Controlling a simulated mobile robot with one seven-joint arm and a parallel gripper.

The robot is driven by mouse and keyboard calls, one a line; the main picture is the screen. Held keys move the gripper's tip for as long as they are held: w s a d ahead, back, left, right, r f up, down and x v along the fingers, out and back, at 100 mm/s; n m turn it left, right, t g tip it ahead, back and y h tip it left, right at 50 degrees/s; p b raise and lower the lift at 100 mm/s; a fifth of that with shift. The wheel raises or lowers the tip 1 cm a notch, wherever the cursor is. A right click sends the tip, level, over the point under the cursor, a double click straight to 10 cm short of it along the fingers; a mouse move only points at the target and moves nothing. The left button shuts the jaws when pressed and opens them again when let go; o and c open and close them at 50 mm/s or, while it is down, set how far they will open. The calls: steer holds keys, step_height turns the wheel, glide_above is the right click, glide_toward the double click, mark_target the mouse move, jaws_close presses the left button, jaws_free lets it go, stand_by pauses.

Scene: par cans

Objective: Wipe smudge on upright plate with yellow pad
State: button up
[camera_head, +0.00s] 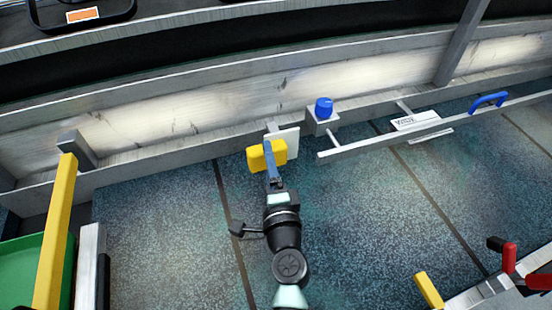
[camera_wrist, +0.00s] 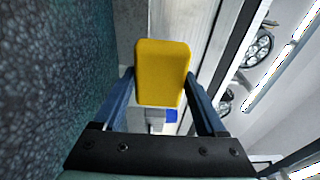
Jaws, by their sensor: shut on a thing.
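My gripper (camera_wrist: 158,97) is shut on the yellow pad (camera_wrist: 163,70), with one blue finger on each side of it. In the head view the yellow pad (camera_head: 256,157) is at the end of my arm, in front of a pale upright plate (camera_head: 289,142). The pad hides part of the plate. I cannot tell whether the pad touches the plate. No smudge can be made out on the visible part of the plate.
A blue knob (camera_head: 324,107) sits on a grey block right of the plate. A long grey rail (camera_head: 390,136) with a blue handle (camera_head: 488,100) runs to the right. A yellow post (camera_head: 54,235) and a green bin (camera_head: 22,268) stand at left. Speckled floor (camera_head: 150,230) is open around my arm.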

steer(key=shift+s+d+b, duration=0.15)
steer(key=shift+s+d, duration=0.2)
steer(key=shift+s, duration=0.6)
steer(key=shift+s+d+b, duration=0.1)
steer(key=shift+s+d, duration=0.2)
steer(key=shift+s, duration=0.65)
steer(key=shift+s+d+b, duration=0.15)
steer(key=shift+s+d, duration=0.2)
steer(key=shift+s, duration=0.6)
steer(key=shift+s+d+f+b, duration=0.1)
steer(key=shift+s+b, duration=0.05)
steer(key=shift+s, duration=0.3)
steer(key=shift+s+d+f+b, duration=0.1)
steer(key=shift+s+b, duration=0.05)
steer(key=shift+s, duration=0.25)
steer(key=shift+s+d+r, duration=0.15)
steer(key=shift+s+d, duration=0.1)
steer(key=shift+s, duration=0.3)
